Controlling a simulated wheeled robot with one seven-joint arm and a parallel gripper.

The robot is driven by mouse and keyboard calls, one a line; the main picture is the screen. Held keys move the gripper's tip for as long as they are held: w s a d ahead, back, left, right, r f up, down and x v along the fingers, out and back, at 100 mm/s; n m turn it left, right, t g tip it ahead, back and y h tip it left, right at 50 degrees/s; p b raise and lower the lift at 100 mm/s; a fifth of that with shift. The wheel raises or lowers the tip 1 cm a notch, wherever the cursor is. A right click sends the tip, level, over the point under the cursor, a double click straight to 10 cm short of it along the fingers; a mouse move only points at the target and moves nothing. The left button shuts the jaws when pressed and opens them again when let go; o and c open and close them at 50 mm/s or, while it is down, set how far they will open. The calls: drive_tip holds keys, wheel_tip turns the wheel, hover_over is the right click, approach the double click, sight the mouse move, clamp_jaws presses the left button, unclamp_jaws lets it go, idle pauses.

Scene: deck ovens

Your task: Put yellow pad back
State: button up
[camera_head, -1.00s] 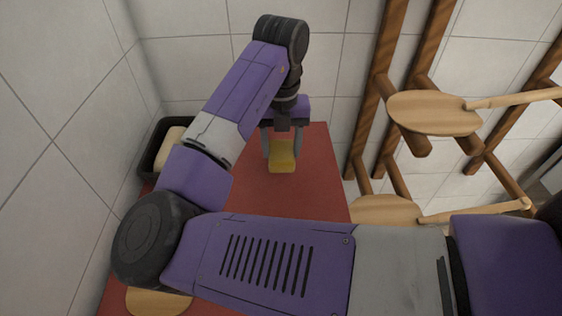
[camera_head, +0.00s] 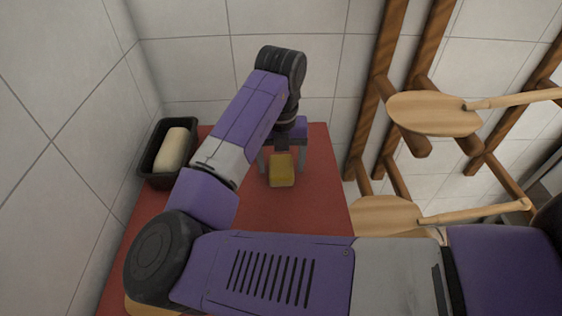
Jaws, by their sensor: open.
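The yellow pad (camera_head: 282,171) is a small block on the red table top, towards its back edge. My gripper (camera_head: 281,162) is over the pad from behind, with its fingers to the left and right of it. The jaws are open. The arm hides part of the gripper, and I cannot tell whether the fingers touch the pad.
A black tin (camera_head: 151,177) holding a pale loaf stands at the table's left edge by the tiled wall. The red table (camera_head: 318,193) is bare right of the pad. Wooden peels (camera_head: 432,113) hang on a timber rack at the right.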

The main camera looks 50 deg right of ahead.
sight(281, 165)
drive_tip(key=shift+r, duration=0.15)
wheel_tip(281, 165, up, 12)
drive_tip(key=shift+p, duration=0.35)
idle(0.6)
